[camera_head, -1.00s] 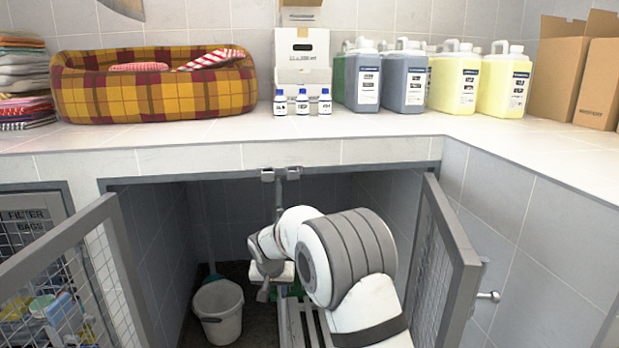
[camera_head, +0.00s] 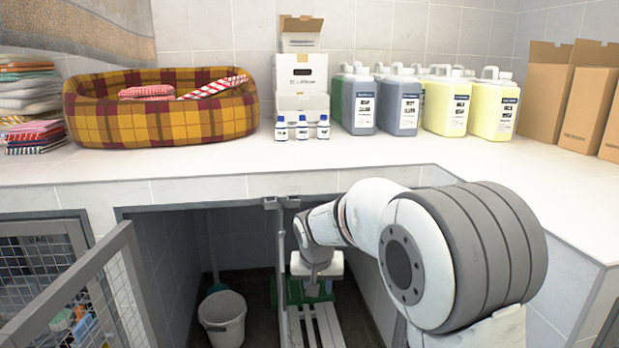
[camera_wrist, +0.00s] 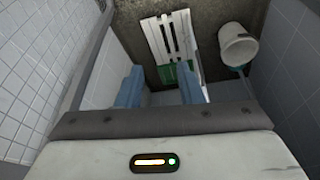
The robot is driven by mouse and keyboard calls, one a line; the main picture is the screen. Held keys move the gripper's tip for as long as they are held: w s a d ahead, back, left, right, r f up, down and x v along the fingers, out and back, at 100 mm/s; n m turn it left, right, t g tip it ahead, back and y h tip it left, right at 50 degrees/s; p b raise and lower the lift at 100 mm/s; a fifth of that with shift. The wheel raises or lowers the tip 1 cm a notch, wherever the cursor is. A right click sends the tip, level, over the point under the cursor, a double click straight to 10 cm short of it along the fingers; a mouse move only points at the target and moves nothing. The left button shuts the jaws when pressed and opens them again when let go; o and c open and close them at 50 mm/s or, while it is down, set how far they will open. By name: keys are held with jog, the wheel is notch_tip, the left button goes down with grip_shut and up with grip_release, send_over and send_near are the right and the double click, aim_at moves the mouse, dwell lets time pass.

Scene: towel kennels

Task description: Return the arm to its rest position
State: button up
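My arm reaches from the lower right over the opening under the counter, and its upper link covers part of the counter front. My gripper (camera_head: 314,285) hangs pointing down in front of the opening, above a white slatted rack (camera_head: 325,328). In the wrist view, the two blue fingers of my gripper (camera_wrist: 160,90) stand well apart. Nothing is held between them; the green part (camera_wrist: 178,72) of the slatted rack (camera_wrist: 165,35) and the floor show beyond.
A mesh gate (camera_head: 95,290) stands open at left; the right gate is hidden behind my arm. A white bucket (camera_head: 222,316) stands in the opening. The counter (camera_head: 200,168) bears a plaid pet bed (camera_head: 160,125), small bottles, jugs (camera_head: 445,105) and cardboard boxes (camera_head: 585,110).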

jog(key=s+d+r+p, duration=0.5)
jog(key=s+r, duration=0.2)
jog(key=r, duration=0.2)
jog(key=s+d+r+p, duration=0.4)
jog(key=s+r+p, duration=0.1)
jog(key=s+r, duration=0.3)
jog(key=s+d+r+p, duration=0.2)
jog(key=s+r+p, duration=0.1)
jog(key=s, duration=0.4)
jog(key=s+d+r+g+p, duration=0.1)
jog(key=s+d+r+p, duration=0.1)
jog(key=s+p, duration=0.3)
jog(key=shift+s+r+p, duration=0.3)
jog(key=shift+s+r, duration=0.55)
jog(key=shift+s, duration=0.05)
